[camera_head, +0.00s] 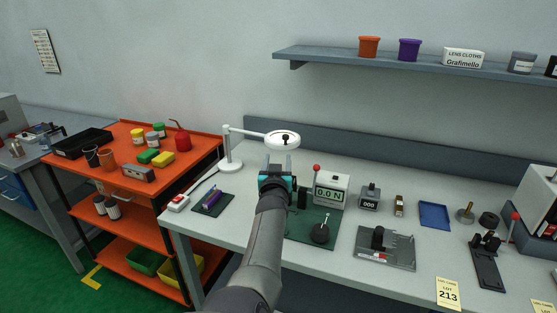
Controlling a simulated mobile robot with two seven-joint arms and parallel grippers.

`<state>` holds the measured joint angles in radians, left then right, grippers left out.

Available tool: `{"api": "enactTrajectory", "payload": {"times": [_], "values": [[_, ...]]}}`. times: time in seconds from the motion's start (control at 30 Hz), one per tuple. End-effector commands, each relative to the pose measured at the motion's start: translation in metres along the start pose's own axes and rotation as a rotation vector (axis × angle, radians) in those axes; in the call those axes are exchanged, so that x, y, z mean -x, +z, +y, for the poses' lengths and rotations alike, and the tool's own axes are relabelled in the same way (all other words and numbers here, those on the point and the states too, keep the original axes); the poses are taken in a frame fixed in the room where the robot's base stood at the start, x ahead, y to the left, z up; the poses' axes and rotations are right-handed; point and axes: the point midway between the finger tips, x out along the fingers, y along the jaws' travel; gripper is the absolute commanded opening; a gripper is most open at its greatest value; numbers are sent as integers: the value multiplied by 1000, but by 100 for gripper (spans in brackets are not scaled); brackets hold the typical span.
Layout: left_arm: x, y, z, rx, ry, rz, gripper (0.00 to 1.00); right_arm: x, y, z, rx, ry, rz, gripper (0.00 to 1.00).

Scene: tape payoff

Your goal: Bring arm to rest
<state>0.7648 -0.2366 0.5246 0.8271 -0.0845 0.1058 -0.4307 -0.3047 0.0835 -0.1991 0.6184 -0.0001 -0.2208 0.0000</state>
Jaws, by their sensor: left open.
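My left arm (263,240) reaches up from the bottom middle over the front edge of the grey bench (325,262). My left gripper (277,165) is open, its fingers pointing away toward the back of the bench. I see nothing between the fingers. It shows just left of the display box (331,192) reading 0.0 N, and below the white magnifier lamp (282,141). My right gripper is not in view.
Right are a counter (370,197), metal plate fixture (385,247) and blue tray (434,215). An orange cart (120,185) stands left; a shelf (400,65) hangs above.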

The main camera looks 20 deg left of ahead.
Motion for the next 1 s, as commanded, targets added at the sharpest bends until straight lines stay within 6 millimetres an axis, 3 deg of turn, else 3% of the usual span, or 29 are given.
{"api": "enactTrajectory", "payload": {"times": [0.27,0.47,0.6,0.77,1.0], "values": [[1,2,-2,-3,0,-5,59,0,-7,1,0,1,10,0],[20,39,-31,-46,5,-98,59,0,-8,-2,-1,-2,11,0],[55,79,-59,-98,27,-230,59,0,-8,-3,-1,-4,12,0],[108,117,-78,-150,63,-388,59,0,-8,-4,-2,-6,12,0],[208,156,-84,-213,136,-638,59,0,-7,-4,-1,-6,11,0]]}}
